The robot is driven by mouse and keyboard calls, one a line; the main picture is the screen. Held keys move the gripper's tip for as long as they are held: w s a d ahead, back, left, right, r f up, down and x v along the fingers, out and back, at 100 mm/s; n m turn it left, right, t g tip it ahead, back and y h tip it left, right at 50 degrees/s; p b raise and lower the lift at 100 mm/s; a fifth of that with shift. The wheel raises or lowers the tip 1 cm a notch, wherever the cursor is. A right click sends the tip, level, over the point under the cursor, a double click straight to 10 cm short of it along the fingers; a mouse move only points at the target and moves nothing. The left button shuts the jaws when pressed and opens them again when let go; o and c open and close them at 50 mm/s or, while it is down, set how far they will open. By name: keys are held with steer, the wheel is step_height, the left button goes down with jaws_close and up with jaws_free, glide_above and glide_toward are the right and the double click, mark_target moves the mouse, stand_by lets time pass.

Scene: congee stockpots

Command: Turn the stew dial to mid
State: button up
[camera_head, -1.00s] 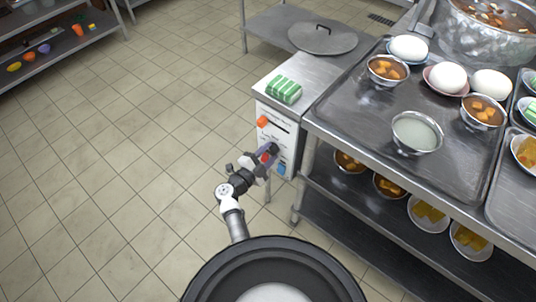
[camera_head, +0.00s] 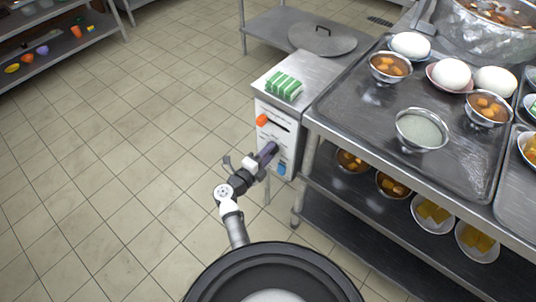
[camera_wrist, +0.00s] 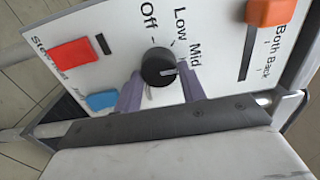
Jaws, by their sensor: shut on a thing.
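The stew dial (camera_wrist: 158,67) is a round black knob on the white control panel (camera_wrist: 215,50), printed Off, Low and Mid around it. A pale mark on the knob points to the right in the wrist view, on the Mid side. I cannot tell whether it lines up exactly with Mid. My gripper (camera_wrist: 161,92) has one purple-grey finger on each side of the knob and is shut on it. In the head view my gripper (camera_head: 268,152) is at the panel front and hides the dial.
On the panel are an orange slider knob (camera_wrist: 270,12), a red button (camera_wrist: 74,54) and a blue button (camera_wrist: 102,100). Green-striped packets (camera_head: 284,86) lie on top. A steel table with a tray (camera_head: 370,120) of bowls stands close on the right. The tiled floor at left is clear.

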stand_by(0.3)
steer(key=o, duration=1)
steer(key=shift+c, duration=0.2)
steer(key=b+v, duration=0.1)
steer(key=v, duration=1.2)
steer(key=shift+s+a, duration=0.25)
steer(key=shift+s, duration=0.1)
